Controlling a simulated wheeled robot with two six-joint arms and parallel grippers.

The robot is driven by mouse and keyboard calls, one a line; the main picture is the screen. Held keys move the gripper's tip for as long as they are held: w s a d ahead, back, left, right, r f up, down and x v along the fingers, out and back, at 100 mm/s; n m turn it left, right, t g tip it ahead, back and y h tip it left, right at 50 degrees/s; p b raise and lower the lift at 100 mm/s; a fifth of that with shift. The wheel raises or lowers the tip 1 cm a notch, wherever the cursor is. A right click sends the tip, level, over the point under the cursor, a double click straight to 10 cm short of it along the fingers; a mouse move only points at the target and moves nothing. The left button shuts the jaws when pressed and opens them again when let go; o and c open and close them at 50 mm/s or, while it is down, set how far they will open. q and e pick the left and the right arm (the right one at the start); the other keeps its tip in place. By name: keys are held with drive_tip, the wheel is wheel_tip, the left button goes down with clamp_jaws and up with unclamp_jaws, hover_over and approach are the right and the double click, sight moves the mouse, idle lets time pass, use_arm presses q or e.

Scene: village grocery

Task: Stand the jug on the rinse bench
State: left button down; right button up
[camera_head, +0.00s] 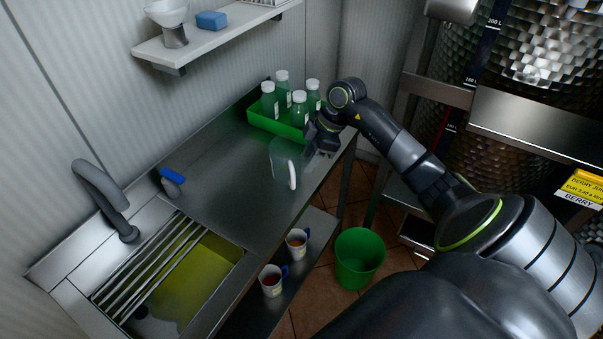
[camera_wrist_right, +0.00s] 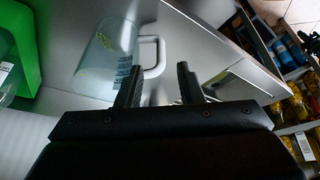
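The clear jug (camera_head: 285,158) with a white handle stands upright on the steel bench (camera_head: 215,160), in front of the green tray. My right gripper (camera_head: 317,160) is just to the right of the jug, low over the bench's right edge. In the right wrist view the jug (camera_wrist_right: 105,62) is at upper left, its handle turned toward my gripper (camera_wrist_right: 160,76). The two fingers are spread, with the handle just past the left fingertip; I cannot tell whether they touch. My left gripper is not in view.
A green tray (camera_head: 263,122) with several capped bottles stands at the back of the bench. A sink with a rack (camera_head: 150,270) is at front left, beside a blue-handled brush (camera_head: 172,180). Two mugs (camera_head: 272,280) stand on the lower shelf, near a green bin (camera_head: 359,258). The middle bench is clear.

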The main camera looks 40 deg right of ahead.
drive_tip(key=shift+b+v, duration=0.35)
drive_tip(key=shift+v, duration=1.75)
